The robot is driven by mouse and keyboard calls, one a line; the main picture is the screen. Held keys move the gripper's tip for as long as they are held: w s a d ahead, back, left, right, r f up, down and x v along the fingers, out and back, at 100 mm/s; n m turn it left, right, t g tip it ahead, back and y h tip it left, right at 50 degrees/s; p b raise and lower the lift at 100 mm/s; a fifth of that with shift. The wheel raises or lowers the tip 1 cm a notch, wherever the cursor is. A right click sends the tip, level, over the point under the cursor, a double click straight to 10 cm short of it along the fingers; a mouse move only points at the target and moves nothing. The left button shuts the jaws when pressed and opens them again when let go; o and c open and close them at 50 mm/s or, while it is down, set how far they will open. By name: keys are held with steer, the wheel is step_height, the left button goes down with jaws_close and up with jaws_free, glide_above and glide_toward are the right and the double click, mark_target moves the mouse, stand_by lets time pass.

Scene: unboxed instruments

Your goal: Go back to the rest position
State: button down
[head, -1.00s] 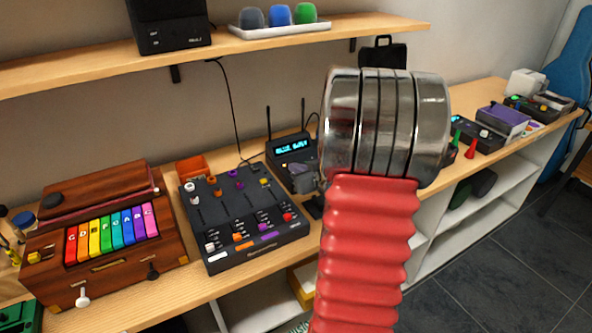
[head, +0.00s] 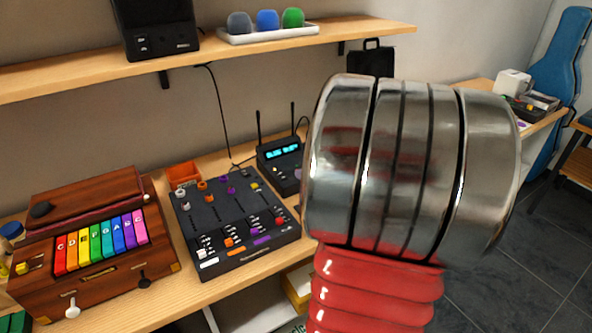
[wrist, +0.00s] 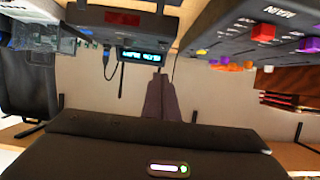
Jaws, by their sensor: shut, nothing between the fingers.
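My arm's metal joint and red ribbed sleeve fill the right middle of the head view, and my gripper is hidden behind them there. In the wrist view my gripper (wrist: 158,80) shows as two dark fingers side by side, shut with nothing between them. The fingers point toward a black receiver with a lit blue display (wrist: 140,56) and appear apart from it. The wrist picture seems upside down, with the counter items along its top.
On the counter stand a wooden box with rainbow keys (head: 97,240), a black mixer (head: 226,222), an orange tray (head: 184,174) and the receiver (head: 281,165). A shelf (head: 90,73) runs above, bearing a black box (head: 157,28) and a white tray (head: 270,34). Open floor lies right.

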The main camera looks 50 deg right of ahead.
steer(key=shift+s+a, duration=0.25)
steer(key=shift+s, duration=0.3)
steer(key=w+a+r+g+h, duration=0.35)
steer(key=a+r, duration=0.35)
steer(key=a, duration=0.5)
steer(key=s+a+f+n+g+y, duration=0.1)
steer(key=s+a, duration=0.5)
steer(key=a, duration=0.7)
steer(key=s+a+f+n+g+y, duration=0.1)
steer(key=s+a+y, duration=0.4)
steer(key=a, duration=0.8)
steer(key=shift+s+f+n+g+y, duration=0.35)
steer(key=shift+n+g+y, duration=0.4)
steer(key=shift+g, duration=0.3)
